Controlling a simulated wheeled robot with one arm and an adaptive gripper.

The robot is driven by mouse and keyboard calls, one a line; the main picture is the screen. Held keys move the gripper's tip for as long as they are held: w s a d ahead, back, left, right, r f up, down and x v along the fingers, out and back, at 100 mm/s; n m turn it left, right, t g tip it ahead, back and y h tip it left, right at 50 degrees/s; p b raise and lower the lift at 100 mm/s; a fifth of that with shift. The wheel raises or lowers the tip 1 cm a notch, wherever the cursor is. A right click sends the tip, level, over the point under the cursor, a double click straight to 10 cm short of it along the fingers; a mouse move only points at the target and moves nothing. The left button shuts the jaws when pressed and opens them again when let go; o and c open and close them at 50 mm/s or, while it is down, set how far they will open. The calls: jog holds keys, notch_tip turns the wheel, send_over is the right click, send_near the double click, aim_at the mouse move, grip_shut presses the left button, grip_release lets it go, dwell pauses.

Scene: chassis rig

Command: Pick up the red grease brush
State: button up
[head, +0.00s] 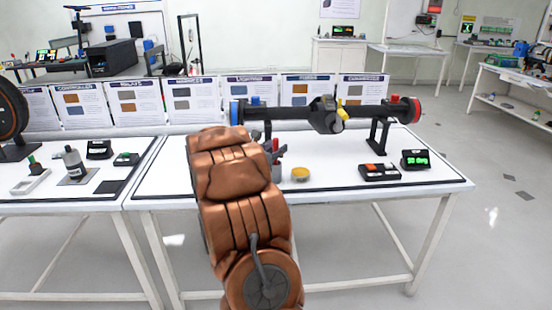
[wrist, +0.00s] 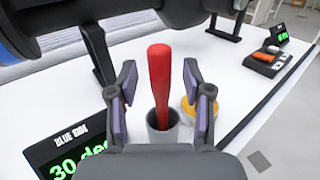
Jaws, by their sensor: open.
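The red grease brush (wrist: 160,80) stands upright with its handle up in a grey cup (wrist: 163,130) in the wrist view. Its lower end is hidden inside the cup. My gripper (wrist: 159,92) is open, with one finger on each side of the red handle, and neither finger visibly touches it. In the head view a small bit of the red brush (head: 276,145) shows just right of my copper-coloured arm, which hides most of that spot.
A yellow-topped tin (head: 300,174) stands right of the cup. The axle on its stand (head: 375,110) spans behind. A "BLUE SIDE" display (wrist: 75,150) sits at lower left in the wrist view. A button box (head: 379,172) and a green display (head: 415,160) stand at the right.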

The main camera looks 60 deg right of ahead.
jog(key=shift+d, duration=0.2)
grip_shut()
dwell(0.3)
